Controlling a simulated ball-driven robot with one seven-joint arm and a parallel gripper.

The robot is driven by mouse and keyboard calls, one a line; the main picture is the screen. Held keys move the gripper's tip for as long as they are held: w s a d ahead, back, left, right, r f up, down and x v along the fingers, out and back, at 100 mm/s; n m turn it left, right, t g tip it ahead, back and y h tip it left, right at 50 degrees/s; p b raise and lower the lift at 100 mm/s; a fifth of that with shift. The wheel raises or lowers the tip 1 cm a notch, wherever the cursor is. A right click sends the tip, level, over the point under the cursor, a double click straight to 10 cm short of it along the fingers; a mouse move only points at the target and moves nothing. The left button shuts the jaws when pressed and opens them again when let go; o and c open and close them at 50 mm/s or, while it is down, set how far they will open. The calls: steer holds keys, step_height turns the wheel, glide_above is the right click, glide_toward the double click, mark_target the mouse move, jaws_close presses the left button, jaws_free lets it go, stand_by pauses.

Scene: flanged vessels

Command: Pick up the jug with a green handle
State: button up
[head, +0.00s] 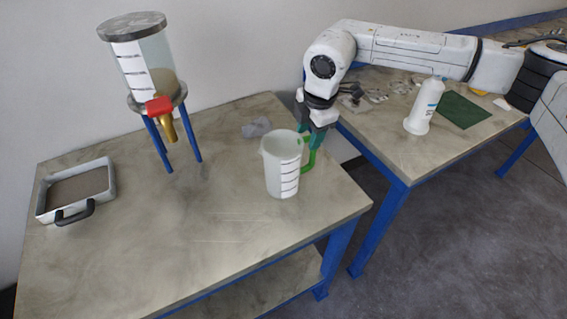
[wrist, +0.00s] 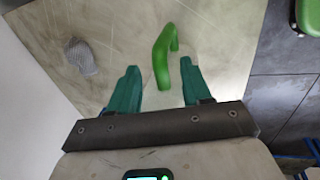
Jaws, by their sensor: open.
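The white jug (head: 281,172) with black level marks stands upright near the right end of the left table. Its green handle (head: 309,157) faces right, toward my gripper. My gripper (head: 308,143) points down at the handle from above, with its teal fingers apart. In the wrist view the green handle (wrist: 162,62) lies between the two open fingers of my gripper (wrist: 159,66), with gaps on both sides. The jug's body is not clearly seen in the wrist view.
A dispenser (head: 146,62) with a red-handled tap stands on blue legs at the back. A tray (head: 77,190) sits at the left. A grey crumpled cloth (head: 256,127) lies behind the jug. A white bottle (head: 424,106) and green mat (head: 462,110) are on the right table.

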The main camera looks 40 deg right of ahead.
steer(key=f, duration=0.2)
steer(key=f+p, duration=0.1)
steer(key=f, duration=0.1)
steer(key=shift+w, duration=0.4)
steer(key=shift+c, duration=0.2)
jaws_close()
